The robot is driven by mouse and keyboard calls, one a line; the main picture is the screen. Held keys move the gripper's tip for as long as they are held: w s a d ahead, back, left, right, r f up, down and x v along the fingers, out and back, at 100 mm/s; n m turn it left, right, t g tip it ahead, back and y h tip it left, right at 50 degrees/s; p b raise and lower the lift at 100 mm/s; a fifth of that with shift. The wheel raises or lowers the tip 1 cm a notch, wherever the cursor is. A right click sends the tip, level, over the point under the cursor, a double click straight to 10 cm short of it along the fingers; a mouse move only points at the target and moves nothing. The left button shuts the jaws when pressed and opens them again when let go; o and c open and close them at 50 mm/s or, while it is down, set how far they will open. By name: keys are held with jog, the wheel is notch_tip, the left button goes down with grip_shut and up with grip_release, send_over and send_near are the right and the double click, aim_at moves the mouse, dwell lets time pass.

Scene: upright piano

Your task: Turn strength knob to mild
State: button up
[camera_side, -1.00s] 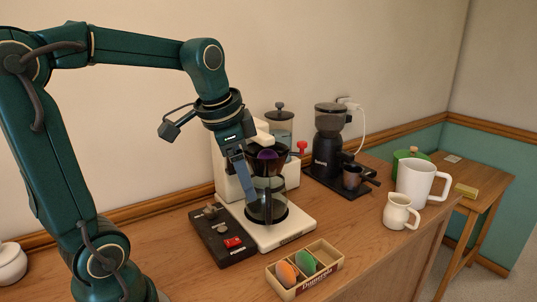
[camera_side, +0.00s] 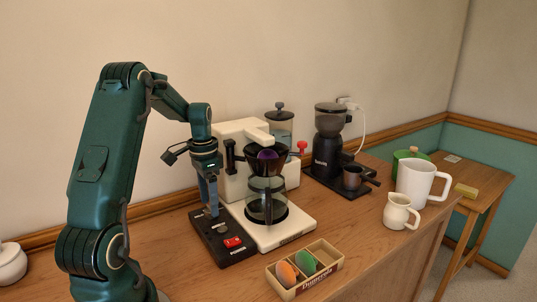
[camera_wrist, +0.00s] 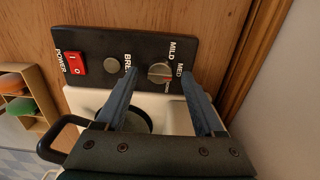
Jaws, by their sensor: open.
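The strength knob (camera_wrist: 160,73) is a small round grey dial on the black control panel (camera_side: 232,257), which also shows in the wrist view (camera_wrist: 140,43). The labels MILD and MED are printed beside the knob, with a third label partly hidden. I cannot tell surely which label its mark points to. My gripper (camera_side: 212,212) is open and points down over the panel's back end. In the wrist view the gripper (camera_wrist: 159,75) has one blue finger on each side of the knob, with nothing held. Contact with the knob cannot be made out. The side view hides the knob behind the fingers.
A red power switch (camera_side: 233,242) and a round brew button (camera_wrist: 111,65) share the panel. The white coffee maker (camera_side: 229,184) with its glass carafe (camera_side: 266,205) stands close on the right. A wooden box (camera_side: 325,254) with colored egg-shaped items lies in front.

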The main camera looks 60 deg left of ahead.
jog(key=shift+f, duration=0.6)
jog(key=shift+c, duration=0.3)
grip_shut()
jog(key=shift+n, duration=0.4)
jog(key=n, duration=0.5)
jog(key=shift+r, duration=0.1)
jog(key=n, duration=0.6)
